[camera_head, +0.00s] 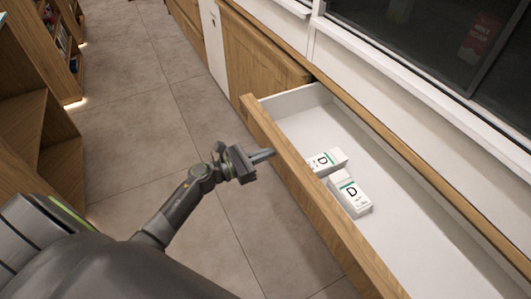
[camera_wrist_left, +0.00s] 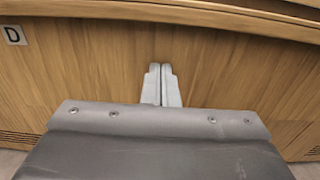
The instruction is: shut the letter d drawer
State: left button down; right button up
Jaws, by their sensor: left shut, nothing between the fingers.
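The letter d drawer (camera_head: 305,203) stands pulled out in the head view, with a wooden front and a white inside. Two white boxes marked D (camera_head: 349,196) lie in it near the front. My right gripper is not in view.
The counter (camera_head: 262,55) runs along the right, with white panels and dark glass above the drawer. Wooden shelves (camera_head: 30,110) stand at the left. The tiled floor (camera_head: 125,90) between them is clear.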

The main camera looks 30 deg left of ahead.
pick_arm(q)
jog(key=b, duration=0.7)
send_over(329, 140)
jog(key=v, duration=0.5)
jog(key=shift+d+f, duration=0.1)
jog(key=shift+d, duration=0.2)
jog(key=b+x, duration=0.1)
jog(key=x, duration=0.2)
jog(key=shift+w+d, duration=0.2)
jog(key=shift+w, duration=0.1)
jog(key=shift+w+d+b, duration=0.25)
jog(key=shift+w+b, duration=0.1)
jog(key=shift+b, duration=0.05)
jog(key=shift+w+r, duration=0.1)
jog(key=shift+r, duration=0.25)
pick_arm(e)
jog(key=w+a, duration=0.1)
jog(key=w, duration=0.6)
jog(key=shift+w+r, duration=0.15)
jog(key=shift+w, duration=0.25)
pick_arm(q)
jog(key=shift+r, duration=0.1)
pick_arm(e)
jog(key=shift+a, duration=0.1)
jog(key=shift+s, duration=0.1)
